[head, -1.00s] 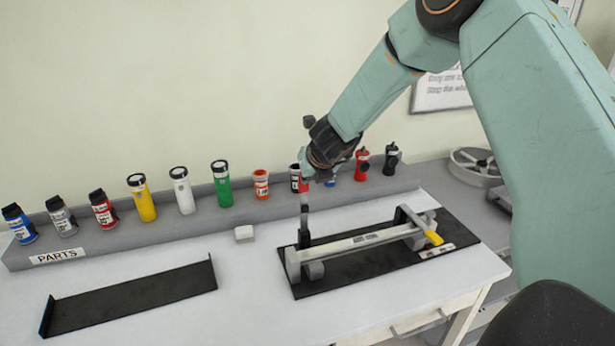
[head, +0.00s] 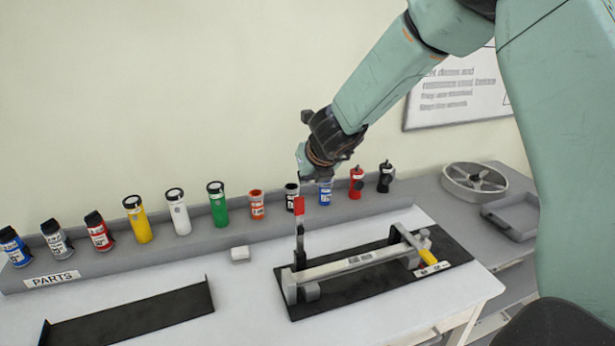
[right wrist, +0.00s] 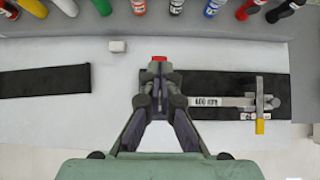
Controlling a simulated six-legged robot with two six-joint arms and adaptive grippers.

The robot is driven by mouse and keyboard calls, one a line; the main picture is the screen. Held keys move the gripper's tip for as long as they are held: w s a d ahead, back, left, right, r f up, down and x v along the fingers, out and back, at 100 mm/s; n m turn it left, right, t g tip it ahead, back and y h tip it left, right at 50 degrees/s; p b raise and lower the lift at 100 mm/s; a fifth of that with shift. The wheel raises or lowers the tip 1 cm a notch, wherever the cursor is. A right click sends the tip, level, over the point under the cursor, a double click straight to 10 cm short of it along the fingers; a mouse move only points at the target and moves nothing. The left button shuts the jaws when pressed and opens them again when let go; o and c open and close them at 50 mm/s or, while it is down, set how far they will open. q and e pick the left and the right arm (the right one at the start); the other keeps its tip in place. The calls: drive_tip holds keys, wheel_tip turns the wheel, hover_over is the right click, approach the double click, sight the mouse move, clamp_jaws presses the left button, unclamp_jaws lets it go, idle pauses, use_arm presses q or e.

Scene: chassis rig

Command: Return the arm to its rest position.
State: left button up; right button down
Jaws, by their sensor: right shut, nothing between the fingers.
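My right arm (head: 385,75) reaches in from the upper right in the head view. Its gripper (right wrist: 160,80) is shut and empty in the right wrist view, above the left end of the chassis rig. In the head view the gripper's fingers are mostly hidden behind the wrist. The grey rig (head: 360,262) lies on a black mat (head: 320,300), with an upright red-tipped lever (head: 299,207) at its left end and a yellow-handled piece (head: 427,256) at its right end. The red tip shows just beyond the fingertips in the right wrist view (right wrist: 159,58). My left gripper is not in view.
A grey parts rack (head: 110,257) along the back holds several coloured bottles and cylinders. A small white block (head: 240,253) and a black tray (head: 130,316) lie on the white table. A grey wheel (head: 474,181) and a grey tray (head: 513,217) sit at the right.

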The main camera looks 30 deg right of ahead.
drive_tip(key=s+a+f+n+g+b, duration=0.1)
drive_tip(key=s+a+f+n+b, duration=0.15)
drive_tip(key=s+f+n, duration=0.45)
drive_tip(key=s+a+f+n+b, duration=0.2)
drive_tip(key=s+f+n+b, duration=0.15)
drive_tip(key=f+n, duration=0.75)
drive_tip(key=s+a+f+n+g+b, duration=0.15)
drive_tip(key=s+f+n+b, duration=0.3)
drive_tip(key=f+n, duration=0.45)
drive_tip(key=s+a+f+n+g+b, duration=0.2)
drive_tip(key=s+f+b, duration=0.3)
drive_tip(key=s+f, duration=0.4)
drive_tip(key=s+a+f+n+g+y+b, duration=0.1)
drive_tip(key=s+a+f+n+b, duration=0.1)
drive_tip(key=s+f+n+b, duration=0.3)
drive_tip(key=s+a+f+n+g+b, duration=0.2)
drive_tip(key=s+a+f+n+b, duration=0.1)
drive_tip(key=s+f, duration=0.9)
drive_tip(key=shift+s+f+n+g+y+b, duration=0.4)
drive_tip(key=shift+s+n+b, duration=0.1)
drive_tip(key=shift+s+b, duration=0.45)
drive_tip(key=shift+s+a+r, duration=0.1)
drive_tip(key=shift+s, duration=0.1)
